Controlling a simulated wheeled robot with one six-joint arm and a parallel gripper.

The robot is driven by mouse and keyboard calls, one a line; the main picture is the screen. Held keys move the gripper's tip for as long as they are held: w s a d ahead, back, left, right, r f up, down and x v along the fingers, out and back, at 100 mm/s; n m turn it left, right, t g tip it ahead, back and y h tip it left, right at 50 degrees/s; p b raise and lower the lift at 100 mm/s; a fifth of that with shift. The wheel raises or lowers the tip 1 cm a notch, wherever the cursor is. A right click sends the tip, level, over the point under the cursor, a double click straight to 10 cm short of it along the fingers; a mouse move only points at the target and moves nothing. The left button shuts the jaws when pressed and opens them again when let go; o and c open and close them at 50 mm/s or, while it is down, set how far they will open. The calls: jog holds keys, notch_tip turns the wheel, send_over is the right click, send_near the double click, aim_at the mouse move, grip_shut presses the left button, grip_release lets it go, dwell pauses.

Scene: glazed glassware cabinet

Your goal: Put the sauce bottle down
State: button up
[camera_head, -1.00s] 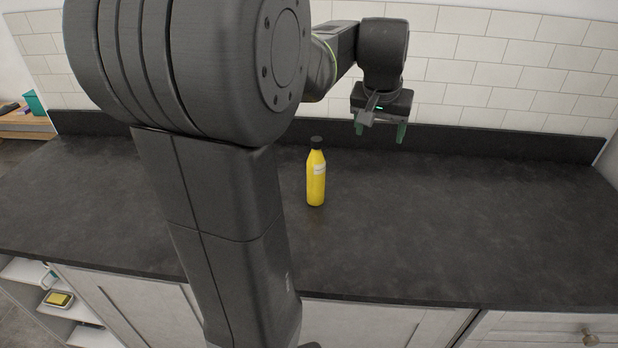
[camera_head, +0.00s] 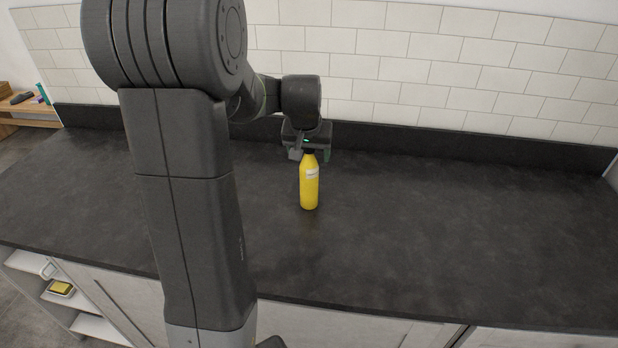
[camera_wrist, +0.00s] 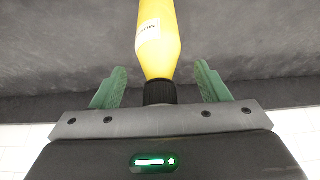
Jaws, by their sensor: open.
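The yellow sauce bottle (camera_head: 309,186) with a white label and a black cap stands upright on the dark countertop (camera_head: 420,230). It also shows in the wrist view (camera_wrist: 158,45), between my two green fingers, with its black cap close to the palm. My gripper (camera_head: 311,155) is at the top of the bottle and hides part of the cap in the head view. The fingers are open in the wrist view (camera_wrist: 160,68), one on each side of the bottle's neck, with a visible gap on both sides.
A white tiled wall (camera_head: 450,70) and a dark backsplash (camera_head: 450,147) bound the counter at the back. The counter right of the bottle is clear. Open shelves with a yellow item (camera_head: 61,288) are below at the left.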

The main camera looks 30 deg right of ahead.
jog(key=shift+w+d+f, duration=0.15)
jog(key=shift+f, duration=0.55)
jog(key=shift+c, duration=0.4)
grip_shut()
jog(key=shift+r, duration=0.15)
